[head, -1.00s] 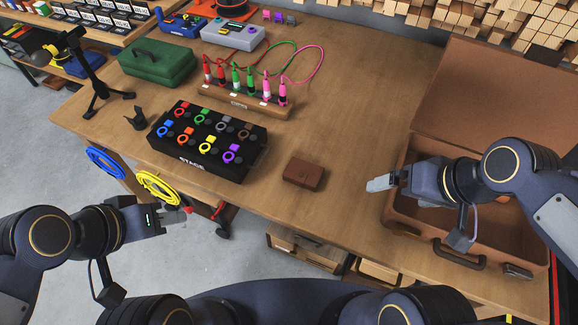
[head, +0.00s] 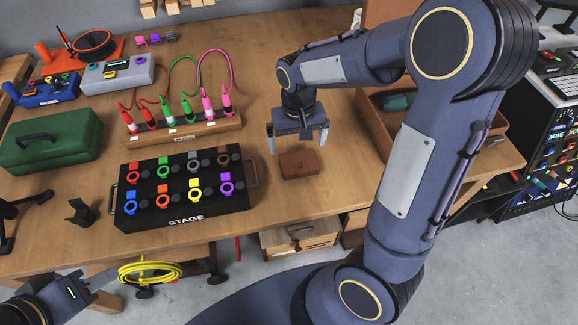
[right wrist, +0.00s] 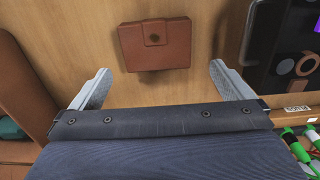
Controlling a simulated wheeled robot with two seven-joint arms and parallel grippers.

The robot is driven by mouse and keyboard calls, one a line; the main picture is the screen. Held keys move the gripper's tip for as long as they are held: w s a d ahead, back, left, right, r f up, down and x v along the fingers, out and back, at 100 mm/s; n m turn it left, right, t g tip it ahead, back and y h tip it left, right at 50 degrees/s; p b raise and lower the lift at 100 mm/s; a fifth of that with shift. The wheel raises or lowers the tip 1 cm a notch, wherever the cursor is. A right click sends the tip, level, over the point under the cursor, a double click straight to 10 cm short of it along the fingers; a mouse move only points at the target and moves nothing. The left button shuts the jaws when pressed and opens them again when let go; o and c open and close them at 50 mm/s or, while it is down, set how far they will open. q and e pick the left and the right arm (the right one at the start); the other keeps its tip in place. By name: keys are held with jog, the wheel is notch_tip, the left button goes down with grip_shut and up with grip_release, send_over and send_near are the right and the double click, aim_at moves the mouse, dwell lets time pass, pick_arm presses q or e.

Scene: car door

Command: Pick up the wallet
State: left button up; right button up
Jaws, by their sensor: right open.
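The wallet (head: 299,163) is small, brown and closed with a round snap, and lies flat on the wooden table. In the right wrist view the wallet (right wrist: 155,45) lies ahead of the fingertips, between their lines. My right gripper (head: 298,146) is open and empty, pointing down just behind the wallet; its fingers also show in the right wrist view (right wrist: 160,82). I see no contact with the wallet. My left gripper (head: 95,288) is at the lower left, off the table's front edge; its jaw gap is unclear.
The black STAGE box (head: 184,188) stands left of the wallet, and the cable rack (head: 185,137) behind it. An open brown suitcase (head: 375,125) is on the right, partly hidden by my arm. The table (head: 300,200) is clear around the wallet.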

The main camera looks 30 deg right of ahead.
aim_at(299, 161)
jog(key=f, duration=0.7)
jog(key=shift+s+d+b, duration=0.15)
jog(key=shift+s+b, duration=0.15)
jog(key=c, duration=0.8)
jog(key=shift+o, duration=0.2)
jog(key=shift+r, duration=0.1)
